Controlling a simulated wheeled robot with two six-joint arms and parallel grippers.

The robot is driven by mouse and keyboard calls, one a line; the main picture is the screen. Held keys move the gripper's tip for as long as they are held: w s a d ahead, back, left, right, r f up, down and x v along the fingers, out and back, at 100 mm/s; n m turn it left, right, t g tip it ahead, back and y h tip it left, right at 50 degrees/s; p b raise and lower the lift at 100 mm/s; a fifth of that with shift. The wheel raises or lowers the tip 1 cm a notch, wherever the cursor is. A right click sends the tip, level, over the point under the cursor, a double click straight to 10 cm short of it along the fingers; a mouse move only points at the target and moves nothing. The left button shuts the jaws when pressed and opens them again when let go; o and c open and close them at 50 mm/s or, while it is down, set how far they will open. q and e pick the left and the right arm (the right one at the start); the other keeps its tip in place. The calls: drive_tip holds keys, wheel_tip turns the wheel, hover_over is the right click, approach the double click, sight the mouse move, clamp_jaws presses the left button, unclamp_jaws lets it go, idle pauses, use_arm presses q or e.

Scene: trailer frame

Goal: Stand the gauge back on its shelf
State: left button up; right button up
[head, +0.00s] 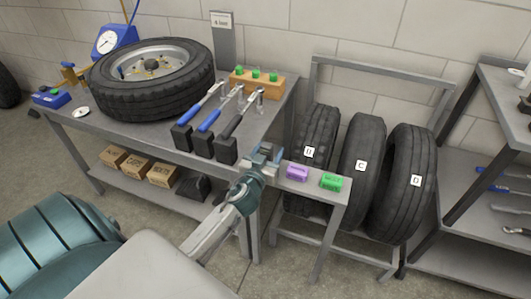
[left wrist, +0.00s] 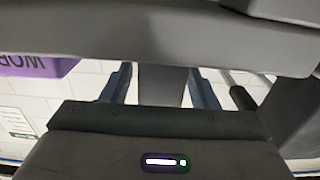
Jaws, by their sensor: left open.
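A blue gauge (head: 107,41) with a white round dial stands at the back left of the bench, behind the tyre. A smaller white dial-like disc (head: 82,112) lies near the bench's left front edge; I cannot tell if it is a gauge too. My left gripper (head: 264,153) is open, at the left end of a narrow grey ledge, far from both dials. In the left wrist view its two fingers (left wrist: 158,88) are apart, with a grey upright surface showing between them and no gripped object visible. My right gripper is not in view. Which shelf is the gauge's is unclear.
A wheel (head: 152,80) and several long-handled tools (head: 208,118) fill the bench. Purple (head: 297,173) and green (head: 334,181) blocks sit on the ledge. Lettered tyres (head: 362,166) stand in a rack at right. Boxes (head: 136,166) line the lower shelf.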

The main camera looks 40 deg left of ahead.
use_arm(q)
drive_tip(key=shift+r, duration=0.15)
drive_tip(key=b+v, duration=0.3)
drive_tip(key=v, duration=0.8)
drive_tip(key=s+f+g, duration=0.9)
drive_tip(key=s+f, duration=0.1)
drive_tip(key=f, duration=0.3)
drive_tip(key=s+d+f+m+g+h, duration=0.3)
drive_tip(key=s+d+f+g, duration=0.2)
drive_tip(key=s, duration=0.5)
drive_tip(key=shift+d+f+g, duration=0.3)
drive_tip(key=shift+d+f, duration=0.45)
drive_tip(key=shift+d, duration=0.05)
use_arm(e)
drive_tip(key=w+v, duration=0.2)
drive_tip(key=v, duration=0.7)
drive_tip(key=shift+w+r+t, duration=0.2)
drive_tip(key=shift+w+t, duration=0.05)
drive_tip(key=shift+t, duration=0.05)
